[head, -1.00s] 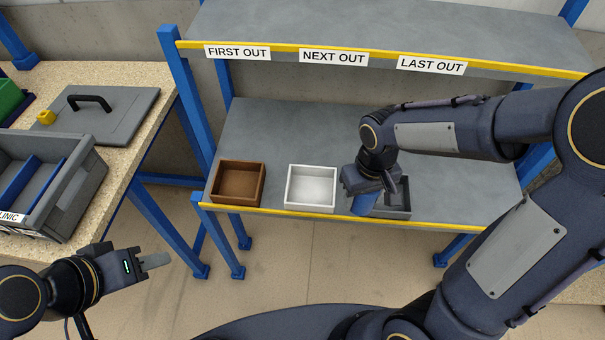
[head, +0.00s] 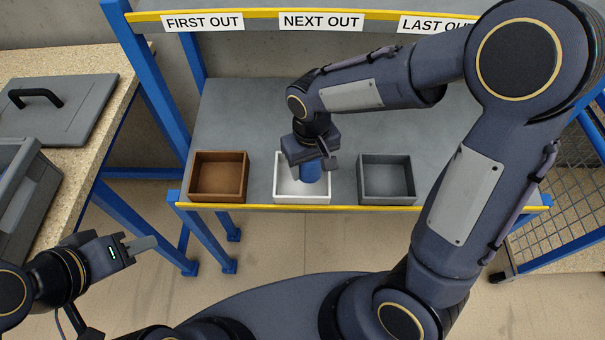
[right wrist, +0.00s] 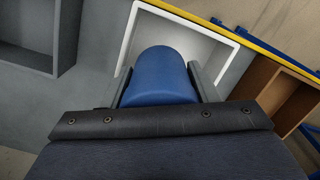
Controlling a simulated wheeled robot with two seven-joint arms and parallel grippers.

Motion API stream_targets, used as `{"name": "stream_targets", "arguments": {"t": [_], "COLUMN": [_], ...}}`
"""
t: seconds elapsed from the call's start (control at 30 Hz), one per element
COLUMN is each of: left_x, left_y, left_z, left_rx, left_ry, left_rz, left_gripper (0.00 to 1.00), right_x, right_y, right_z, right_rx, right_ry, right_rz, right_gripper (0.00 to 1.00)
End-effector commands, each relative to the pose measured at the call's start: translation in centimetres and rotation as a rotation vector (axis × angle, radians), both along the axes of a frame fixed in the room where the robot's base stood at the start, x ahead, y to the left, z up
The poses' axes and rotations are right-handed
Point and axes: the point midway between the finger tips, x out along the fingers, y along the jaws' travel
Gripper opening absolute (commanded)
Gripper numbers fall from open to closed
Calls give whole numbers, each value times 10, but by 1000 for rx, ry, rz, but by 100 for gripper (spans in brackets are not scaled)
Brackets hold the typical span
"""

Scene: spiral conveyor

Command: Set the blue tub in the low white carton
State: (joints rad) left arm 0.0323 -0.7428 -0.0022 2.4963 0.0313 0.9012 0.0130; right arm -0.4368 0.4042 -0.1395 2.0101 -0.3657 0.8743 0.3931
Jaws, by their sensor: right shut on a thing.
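The blue tub (head: 310,172) is in my right gripper (head: 313,164), which is shut on it. In the head view they are over the right part of the low white carton (head: 302,200) on the lower shelf. In the right wrist view the tub (right wrist: 161,75) sits between the two fingers (right wrist: 160,85), with the white carton (right wrist: 240,50) behind it. Whether the tub touches the carton's floor I cannot tell. My left gripper (head: 140,245) is empty at the lower left, away from the shelf; its finger gap is not clear.
A brown carton (head: 219,201) stands left of the white one and a grey carton (head: 387,200) stands right of it. The upper shelf with label strips (head: 320,21) is above. A bench with a grey lid (head: 60,108) is at the left.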

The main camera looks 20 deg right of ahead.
Motion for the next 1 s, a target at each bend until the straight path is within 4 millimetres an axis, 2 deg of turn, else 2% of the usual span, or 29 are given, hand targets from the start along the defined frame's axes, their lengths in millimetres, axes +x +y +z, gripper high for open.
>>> {"name": "stream_targets", "arguments": {"t": [0.03,0.3,0.5,0.7,0.73,0.87,1.0], "left_x": [0,0,0,0,0,0,0], "left_y": [0,0,0,0,0,0,0], "left_z": [-2,-4,-8,-8,-8,-8,-8], "left_rx": [0,0,0,0,0,0,0], "left_ry": [0,0,0,0,0,0,0], "left_rz": [0,0,0,0,0,0,0], "left_gripper": [36,36,36,36,36,36,36], "right_x": [3,12,12,12,12,12,12], "right_y": [4,14,13,13,13,13,13], "right_z": [-7,-23,-51,-52,-52,-52,-52], "right_rx": [-1,-1,-1,0,0,0,0], "right_ry": [2,1,2,-1,-1,0,-1], "right_rz": [2,0,1,0,0,0,0], "right_gripper": [25,25,25,25,57,74,76]}}
